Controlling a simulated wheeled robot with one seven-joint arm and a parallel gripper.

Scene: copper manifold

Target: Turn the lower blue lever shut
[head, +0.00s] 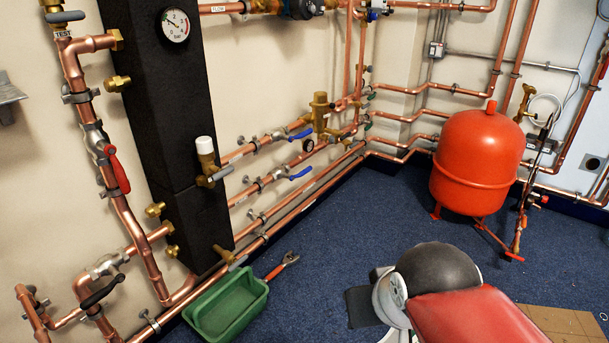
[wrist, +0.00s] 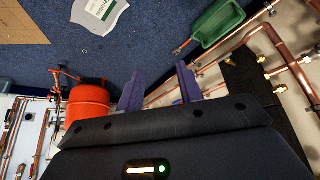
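The lower blue lever (head: 300,173) is on a valve on a copper pipe along the back wall, in the head view. Its handle points right, roughly along the pipe. The upper blue lever (head: 300,133) sits on the pipe above it and lies at a similar angle. My gripper (wrist: 159,88) shows in the wrist view with its two fingers spread apart and nothing between them. It is away from the levers. In the head view my arm fills the bottom right, and the fingers are not visible there. The lower lever is not clearly visible in the wrist view.
A red tank (head: 477,160) stands at the right. A black column (head: 165,110) with a gauge stands left of the levers. The carpet before the levers is clear.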

